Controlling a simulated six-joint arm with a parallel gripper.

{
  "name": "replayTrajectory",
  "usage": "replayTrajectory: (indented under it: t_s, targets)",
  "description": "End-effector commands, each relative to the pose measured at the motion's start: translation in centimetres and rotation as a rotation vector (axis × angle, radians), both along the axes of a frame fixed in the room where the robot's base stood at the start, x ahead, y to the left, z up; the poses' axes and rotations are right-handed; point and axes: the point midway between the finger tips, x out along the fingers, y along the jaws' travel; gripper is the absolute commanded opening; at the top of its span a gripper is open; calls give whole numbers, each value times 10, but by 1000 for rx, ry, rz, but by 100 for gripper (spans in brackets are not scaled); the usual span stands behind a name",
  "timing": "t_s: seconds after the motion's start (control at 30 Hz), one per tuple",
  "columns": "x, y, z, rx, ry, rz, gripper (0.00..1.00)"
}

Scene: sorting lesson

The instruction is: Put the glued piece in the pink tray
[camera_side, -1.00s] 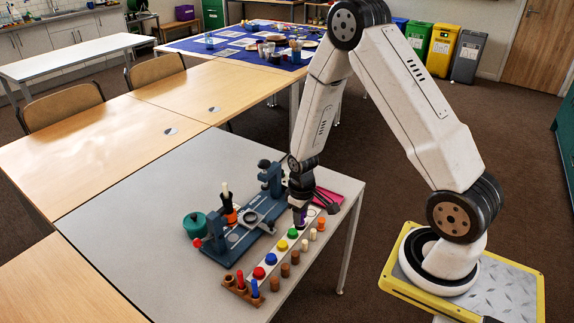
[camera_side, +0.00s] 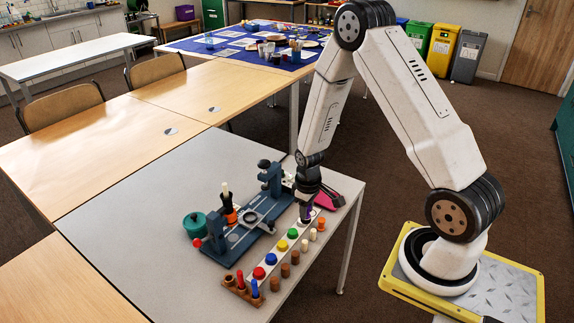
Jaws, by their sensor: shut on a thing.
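My gripper (camera_side: 308,203) points down over the far end of the white strip (camera_side: 272,256). It is shut on a small dark purple piece (camera_side: 307,213), mostly hidden by the fingers. I cannot tell whether the piece touches the strip, or see any glue on it. The pink tray (camera_side: 350,188) lies on the grey table just right of my gripper. My gripper and a dark object (camera_side: 335,200) cover part of the tray.
Red, blue, yellow and green round pieces (camera_side: 293,233) line the strip. Several brown and pale pegs (camera_side: 285,270) stand beside it. A blue-grey fixture (camera_side: 238,237) with upright posts and a green pot (camera_side: 195,224) are to the left. The grey table's left part is clear.

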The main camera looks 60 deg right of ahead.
Motion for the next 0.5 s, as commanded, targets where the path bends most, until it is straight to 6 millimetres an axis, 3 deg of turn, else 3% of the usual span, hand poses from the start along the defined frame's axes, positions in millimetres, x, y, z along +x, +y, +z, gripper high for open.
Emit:
replayTrajectory:
  t_s: [0.5]
  targets:
    - [0, -37, 0, 0, 0, -2, 7]
